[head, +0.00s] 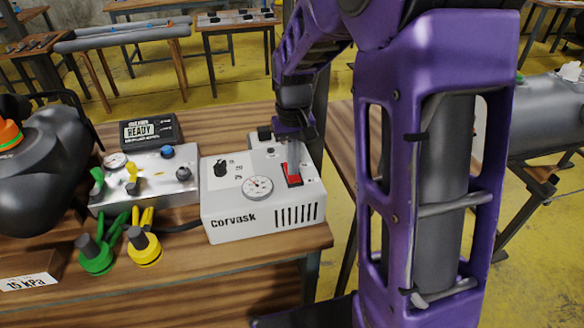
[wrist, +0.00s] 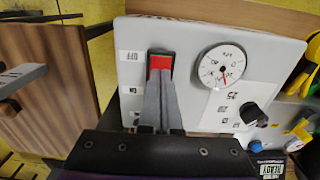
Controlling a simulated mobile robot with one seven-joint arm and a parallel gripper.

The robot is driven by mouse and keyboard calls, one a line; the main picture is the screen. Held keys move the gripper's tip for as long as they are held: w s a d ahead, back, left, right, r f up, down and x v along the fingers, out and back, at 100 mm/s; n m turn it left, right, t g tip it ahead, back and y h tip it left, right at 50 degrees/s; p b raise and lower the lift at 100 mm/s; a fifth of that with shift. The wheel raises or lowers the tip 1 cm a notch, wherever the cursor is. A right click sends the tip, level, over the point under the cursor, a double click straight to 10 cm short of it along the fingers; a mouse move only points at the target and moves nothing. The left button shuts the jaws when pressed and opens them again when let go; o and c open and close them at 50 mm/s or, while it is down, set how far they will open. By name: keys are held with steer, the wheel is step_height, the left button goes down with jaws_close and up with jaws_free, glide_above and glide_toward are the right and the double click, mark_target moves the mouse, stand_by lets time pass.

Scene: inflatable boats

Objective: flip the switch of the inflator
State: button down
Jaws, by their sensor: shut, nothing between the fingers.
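The inflator (head: 262,194) is a white box marked "Corvask" on the wooden bench, with a round gauge, a black knob and a red switch. The red switch (head: 293,176) is on the right of its top face. My gripper (head: 294,168) points down at the switch, its fingertips at or just above it; I cannot tell whether they touch. In the wrist view the shut, empty fingers of my gripper (wrist: 158,80) reach the red switch (wrist: 160,62) and hide part of it. The inflator's panel (wrist: 180,35) fills the upper middle there.
A grey valve box (head: 150,180) with coloured fittings and a black "READY" display (head: 150,131) stand left of the inflator. Green (head: 95,258) and yellow (head: 143,248) hose connectors lie in front. A dark rounded object (head: 40,165) is at far left. A gap separates this bench from the right one.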

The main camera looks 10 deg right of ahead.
step_height(320, 180, up, 7)
steer(key=p, duration=0.5)
steer(key=shift+f, duration=0.15)
